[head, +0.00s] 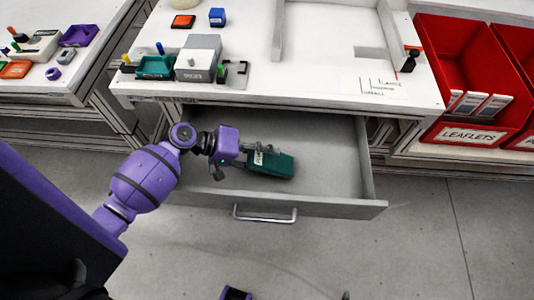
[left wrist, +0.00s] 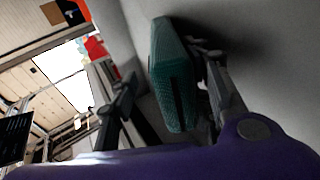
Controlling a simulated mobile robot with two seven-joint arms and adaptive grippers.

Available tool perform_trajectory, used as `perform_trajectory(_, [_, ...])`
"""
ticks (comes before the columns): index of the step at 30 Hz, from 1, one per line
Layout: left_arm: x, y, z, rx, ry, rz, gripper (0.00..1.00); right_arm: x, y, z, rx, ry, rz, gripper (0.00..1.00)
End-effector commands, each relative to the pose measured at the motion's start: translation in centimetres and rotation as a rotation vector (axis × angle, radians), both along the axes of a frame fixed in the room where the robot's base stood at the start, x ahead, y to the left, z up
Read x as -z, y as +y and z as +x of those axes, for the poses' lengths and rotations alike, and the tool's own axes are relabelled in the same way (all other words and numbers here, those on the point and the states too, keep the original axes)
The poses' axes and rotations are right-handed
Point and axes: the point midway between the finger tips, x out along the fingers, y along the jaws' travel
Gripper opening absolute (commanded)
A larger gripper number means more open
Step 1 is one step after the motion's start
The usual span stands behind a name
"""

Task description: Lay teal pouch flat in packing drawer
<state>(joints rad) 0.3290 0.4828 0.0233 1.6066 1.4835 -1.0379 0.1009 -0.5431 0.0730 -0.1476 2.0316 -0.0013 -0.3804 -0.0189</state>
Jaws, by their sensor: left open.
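The teal pouch (head: 272,164) lies on the floor of the open packing drawer (head: 330,195), left of its middle, with a white label on it. In the left wrist view the teal pouch (left wrist: 172,75) shows as a dark green block between my fingers, closer to the right-hand finger. My left gripper (head: 244,160) is open inside the drawer at the pouch's left end, one finger passing over or along its far edge. It also shows in the left wrist view (left wrist: 163,65). Whether a finger touches the pouch I cannot tell.
The white worktop (head: 320,70) above the drawer holds a grey box (head: 198,58) and a teal tray (head: 155,67). A red leaflets bin (head: 460,125) stands at the right. The drawer's right half is clear; its handle (head: 265,215) faces front.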

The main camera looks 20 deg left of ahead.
Motion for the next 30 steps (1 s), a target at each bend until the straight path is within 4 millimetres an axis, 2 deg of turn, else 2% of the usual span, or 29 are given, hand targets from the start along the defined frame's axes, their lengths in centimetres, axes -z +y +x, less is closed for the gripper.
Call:
perform_trajectory(9, [-3.2,5.2,-2.6,0.0,0.0,0.005,0.45,-0.1,0.1,0.1,-0.001,-0.001,0.001,0.4])
perform_trajectory(15, [-4.9,7.7,-3.8,0.0,-0.001,0.001,0.45,-0.1,0.1,0.1,-0.001,-0.001,0.001,0.4])
perform_trajectory(21, [-5.5,8.6,-4.3,0.0,0.0,0.0,0.45,-0.1,0.1,0.1,-0.001,-0.001,0.001,0.4])
perform_trajectory(30, [-5.6,8.6,-4.3,0.001,-0.001,-0.001,0.45,-0.1,0.1,0.1,-0.001,-0.001,0.002,0.4])
